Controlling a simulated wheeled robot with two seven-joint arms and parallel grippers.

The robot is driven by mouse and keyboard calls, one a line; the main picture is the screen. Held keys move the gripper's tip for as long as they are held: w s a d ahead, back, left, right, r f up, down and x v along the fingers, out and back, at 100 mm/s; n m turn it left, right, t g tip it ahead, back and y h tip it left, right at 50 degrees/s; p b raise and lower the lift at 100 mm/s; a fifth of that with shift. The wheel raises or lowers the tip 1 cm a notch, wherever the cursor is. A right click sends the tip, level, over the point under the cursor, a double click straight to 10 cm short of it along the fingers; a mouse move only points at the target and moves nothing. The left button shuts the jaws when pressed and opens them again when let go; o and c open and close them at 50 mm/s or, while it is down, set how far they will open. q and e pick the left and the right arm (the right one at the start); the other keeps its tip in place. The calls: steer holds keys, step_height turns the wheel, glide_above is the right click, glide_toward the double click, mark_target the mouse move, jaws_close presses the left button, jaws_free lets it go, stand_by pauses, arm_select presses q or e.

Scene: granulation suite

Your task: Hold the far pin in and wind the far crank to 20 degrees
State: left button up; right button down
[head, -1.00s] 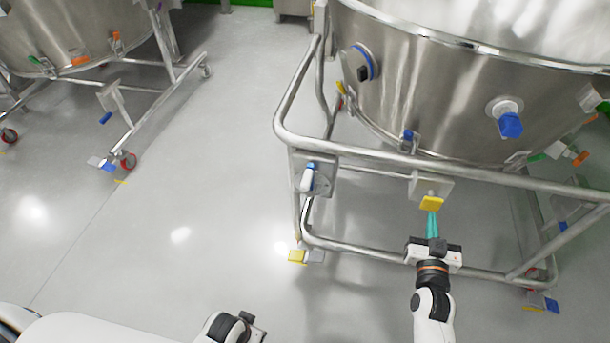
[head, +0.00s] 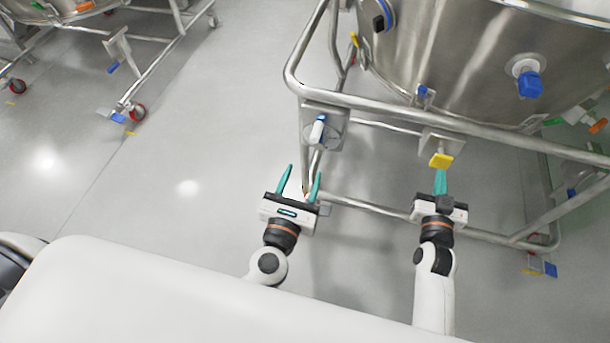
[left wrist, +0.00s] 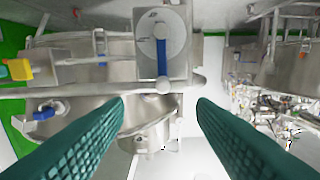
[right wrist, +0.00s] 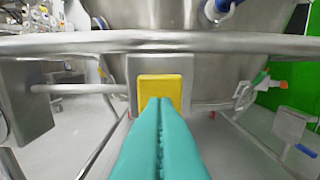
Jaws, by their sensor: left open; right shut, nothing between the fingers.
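A yellow pin pad (head: 441,160) sits on a bracket of the vessel's frame in the head view. My right gripper (head: 439,174) is shut and empty, its tips at the pad. In the right wrist view the tips (right wrist: 160,103) overlap the lower part of the yellow pad (right wrist: 160,84); I cannot tell if they touch. The crank (head: 318,130), with a blue handle, is on a plate at the frame's left corner. My left gripper (head: 300,172) is open and empty, below and apart from it. The left wrist view shows the crank's blue handle (left wrist: 162,57) between and beyond the fingers.
The steel vessel (head: 440,70) stands behind the frame's upper rail (head: 400,105). A lower rail (head: 370,207) runs behind my grippers. A second wheeled frame (head: 165,62) stands at the far left. The floor between the two frames is clear.

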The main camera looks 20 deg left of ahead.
mark_target(314, 141)
arm_select(q)
steer(key=shift+n, duration=0.4)
steer(key=w, duration=1.2)
steer(key=shift+w+a, duration=0.15)
steer(key=shift+w, duration=0.2)
stand_by(1.0)
arm_select(e)
steer(key=shift+w, duration=2.2)
arm_select(q)
jaws_close()
